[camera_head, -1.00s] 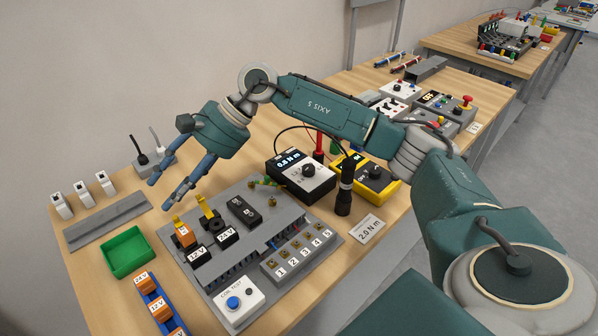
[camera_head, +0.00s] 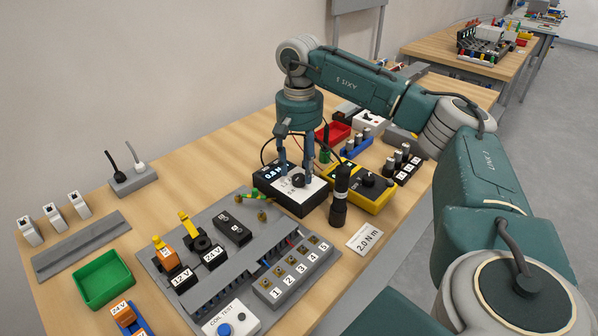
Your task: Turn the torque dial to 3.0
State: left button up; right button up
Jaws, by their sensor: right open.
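The torque unit (camera_head: 303,205) is a black box with a white sloped front, near the middle of the table. Its small display (camera_head: 271,172) seems to read 0.8, the unit partly hidden. Its black round dial (camera_head: 298,182) sits on the white face. My right gripper (camera_head: 296,171) points straight down over the dial, open, with one blue finger to each side of it. I cannot tell whether the fingers touch the dial. They hide part of the face and its scale. My left gripper is not in view.
A black upright screwdriver (camera_head: 340,192) stands close right of the unit, beside a yellow meter (camera_head: 370,193). A card (camera_head: 368,237) reads 2.0 N m. A grey terminal board (camera_head: 165,262) lies in front, with a green tray (camera_head: 103,279) to its left.

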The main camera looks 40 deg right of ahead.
aim_at(299, 180)
jog(key=shift+f, duration=1.3)
jog(key=c, duration=1.2)
jog(key=shift+o, duration=0.2)
